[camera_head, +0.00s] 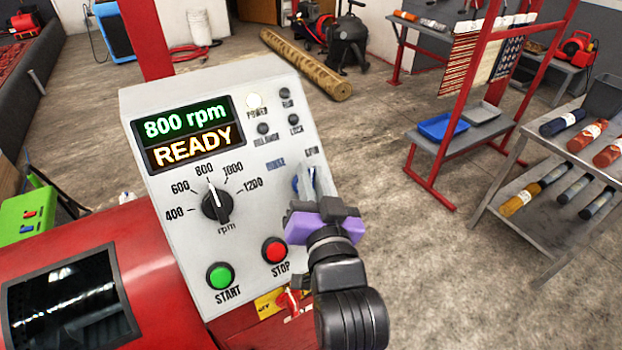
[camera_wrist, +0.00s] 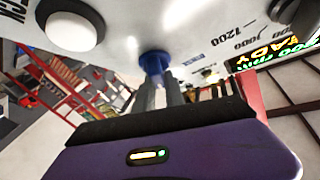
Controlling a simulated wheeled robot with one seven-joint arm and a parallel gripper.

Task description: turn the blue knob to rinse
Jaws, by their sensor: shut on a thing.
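The blue knob (camera_wrist: 155,60) sits on the white control panel (camera_head: 250,110), and my gripper (camera_wrist: 160,92) is shut on it. In the head view the knob (camera_head: 297,182) is mostly hidden behind my gripper (camera_head: 305,180). The labels RINSE and SPIN show above it; the knob's pointer is hidden, so I cannot tell which label it faces. The display (camera_head: 187,134) reads 800 rpm and READY. The POWER lamp (camera_head: 253,101) glows.
The black rpm knob (camera_head: 216,203) points near 800. The green START button (camera_head: 220,276) and red STOP button (camera_head: 274,250) are low on the panel. Open concrete floor lies between.

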